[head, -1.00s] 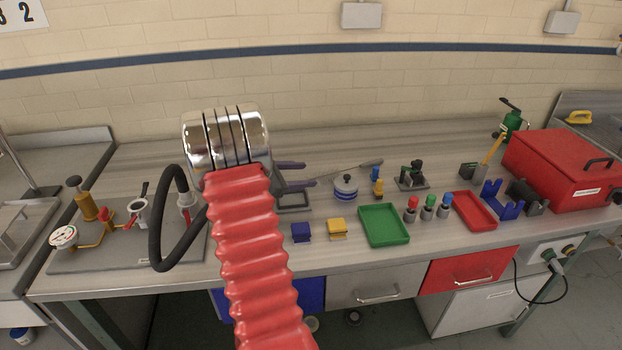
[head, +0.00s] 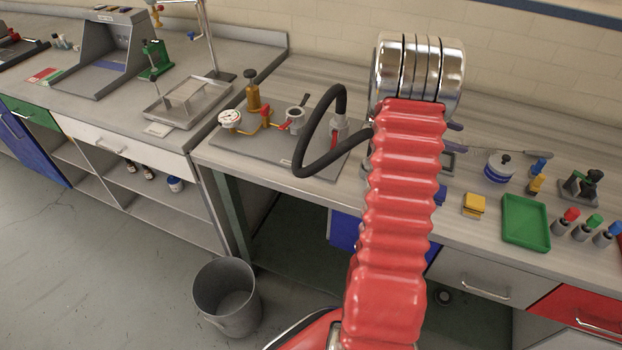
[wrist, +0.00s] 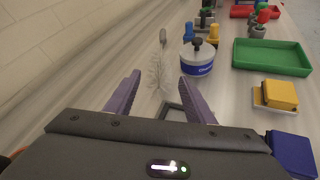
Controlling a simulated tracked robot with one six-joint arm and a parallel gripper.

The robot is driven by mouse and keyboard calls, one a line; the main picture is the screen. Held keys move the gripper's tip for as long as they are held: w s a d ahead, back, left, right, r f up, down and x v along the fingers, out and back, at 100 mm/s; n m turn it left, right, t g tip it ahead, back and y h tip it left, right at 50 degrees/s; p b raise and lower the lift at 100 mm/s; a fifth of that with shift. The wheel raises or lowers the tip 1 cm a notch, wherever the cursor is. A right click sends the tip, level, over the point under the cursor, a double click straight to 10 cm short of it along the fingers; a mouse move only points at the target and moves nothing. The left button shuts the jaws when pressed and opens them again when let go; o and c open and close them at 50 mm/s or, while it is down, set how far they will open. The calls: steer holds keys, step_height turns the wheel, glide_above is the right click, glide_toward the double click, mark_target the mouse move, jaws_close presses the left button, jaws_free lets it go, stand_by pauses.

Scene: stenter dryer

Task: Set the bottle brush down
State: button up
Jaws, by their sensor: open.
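The bottle brush (head: 536,153) lies on the bench beyond my gripper, with its grey handle pointing away. In the wrist view its pale bristles (wrist: 156,72) lie in front of and between the finger tips, and its handle (wrist: 163,37) is farther off. My gripper (wrist: 160,82) is open, with its two purple fingers spread and nothing held between them. In the head view the fingers (head: 454,139) show just right of my red sleeved arm, which hides most of the gripper and part of the brush.
A white and blue pot (wrist: 197,58) stands right of the brush. A dark square frame (wrist: 174,111) is under the right finger. A green tray (head: 525,222) and yellow block (head: 473,205) lie nearer the front edge. A gauge rig (head: 262,135) with a black hose stands left.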

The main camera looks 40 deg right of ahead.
steer(key=w+a+r+m+t+y, duration=0.1)
steer(key=w+a+r+m+t, duration=0.15)
steer(key=a, duration=0.65)
steer(key=w+a+r+m+t+y, duration=0.15)
steer(key=a+r, duration=0.25)
steer(key=a, duration=0.6)
steer(key=w+a+r+m+t+y, duration=0.1)
steer(key=w+a+r+t+y, duration=0.15)
steer(key=a, duration=0.65)
steer(key=s+a+r+m+t+y, duration=0.1)
steer(key=s+a+t+y, duration=0.1)
steer(key=a, duration=0.9)
steer(key=s+a+r+m+t+y, duration=0.1)
steer(key=a+t+y, duration=0.1)
steer(key=a, duration=0.9)
steer(key=s+a+r+t+y, duration=0.1)
steer(key=s+a+t+y, duration=0.1)
steer(key=a, duration=0.9)
steer(key=shift+s+a+r+m+y, duration=0.15)
steer(key=shift+s+a+m+y, duration=0.15)
steer(key=shift+s+m+y, duration=0.1)
steer(key=shift+t, duration=0.25)
steer(key=shift+o, duration=1.4)
